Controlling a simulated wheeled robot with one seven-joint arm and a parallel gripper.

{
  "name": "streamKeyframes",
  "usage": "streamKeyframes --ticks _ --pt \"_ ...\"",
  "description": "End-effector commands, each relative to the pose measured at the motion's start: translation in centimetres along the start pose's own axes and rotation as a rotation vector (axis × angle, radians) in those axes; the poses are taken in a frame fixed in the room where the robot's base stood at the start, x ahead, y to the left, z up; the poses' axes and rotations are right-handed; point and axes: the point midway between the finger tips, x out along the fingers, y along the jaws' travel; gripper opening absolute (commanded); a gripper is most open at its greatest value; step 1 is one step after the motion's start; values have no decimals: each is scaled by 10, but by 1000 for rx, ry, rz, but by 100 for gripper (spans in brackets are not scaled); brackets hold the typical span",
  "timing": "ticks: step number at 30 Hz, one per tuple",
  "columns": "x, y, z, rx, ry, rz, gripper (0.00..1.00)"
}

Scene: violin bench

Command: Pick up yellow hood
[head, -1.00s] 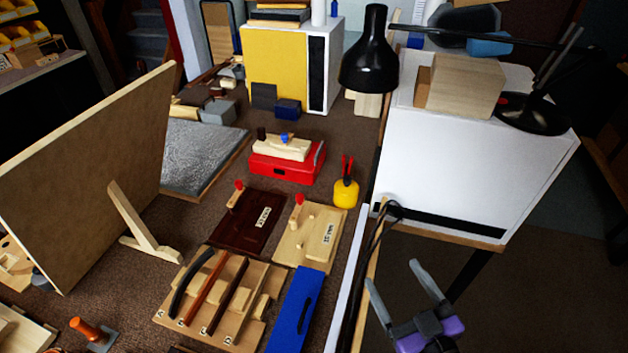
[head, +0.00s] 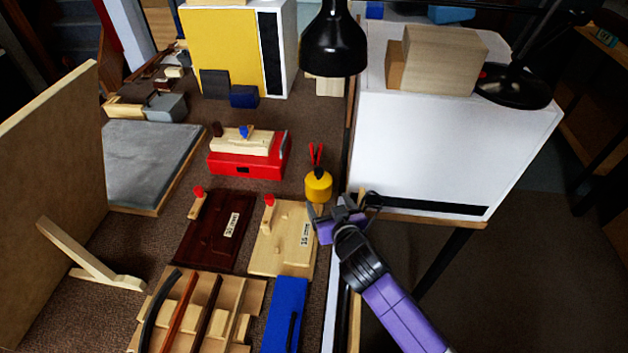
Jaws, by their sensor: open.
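A small rounded yellow hood (head: 318,187) stands on the brown bench near its right edge, with two red prongs sticking up from its top. My gripper (head: 336,206) is open, just in front of the hood and slightly to its right. Its grey fingers point toward the hood, and the purple wrist is behind them. Whether a finger touches the hood I cannot tell. Nothing shows between the fingers.
A red case (head: 246,163) lies to the left of the hood. A pale wooden board (head: 275,255) and a dark board (head: 205,238) lie in front. A black lamp shade (head: 333,45) hangs above, and a white cabinet (head: 440,150) stands at right.

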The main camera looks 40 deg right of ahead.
Motion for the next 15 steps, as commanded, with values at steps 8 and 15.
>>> streamKeyframes --ticks 8,15 --pt "32 -1 -2 10 0 0 78" --pt "62 0 -1 10 0 -1 78"
